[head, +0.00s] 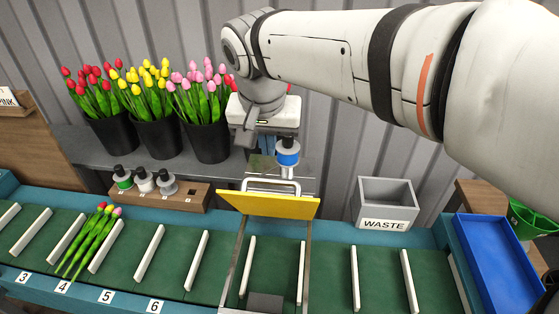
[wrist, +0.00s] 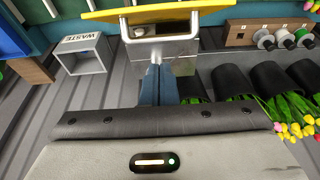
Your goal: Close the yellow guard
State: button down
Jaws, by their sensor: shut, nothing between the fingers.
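The yellow guard (head: 268,206) is a flat panel that stands raised over the green conveyor, on two metal side arms. Its white handle (head: 272,183) sticks out on the far side of the panel. In the wrist view the guard (wrist: 165,12) crosses the top edge, with the handle (wrist: 190,38) below it. My gripper (wrist: 156,66) is shut and empty, its fingertips close to the middle of the handle. I cannot tell if they touch it. In the head view my gripper's body is above and behind the guard, and its fingertips are hard to make out.
A grey WASTE bin (head: 386,206) stands right of the guard, with a blue tray (head: 493,258) further right. Left are black tulip buckets (head: 157,137) and a wooden spool rack (head: 160,194). A tulip bunch (head: 92,240) lies on the belt near label 4.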

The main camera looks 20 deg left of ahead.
aim_at(268, 195)
jog(key=f, duration=0.2)
jog(key=s+f+p, duration=0.1)
jog(key=f, duration=0.3)
jog(key=shift+s+d+f+p, duration=0.2)
jog(key=shift+s+f+p, duration=0.05)
jog(key=shift+f+p, duration=0.15)
jog(key=shift+s+f, duration=0.15)
jog(key=shift+f, duration=0.15)
jog(key=shift+s, duration=0.1)
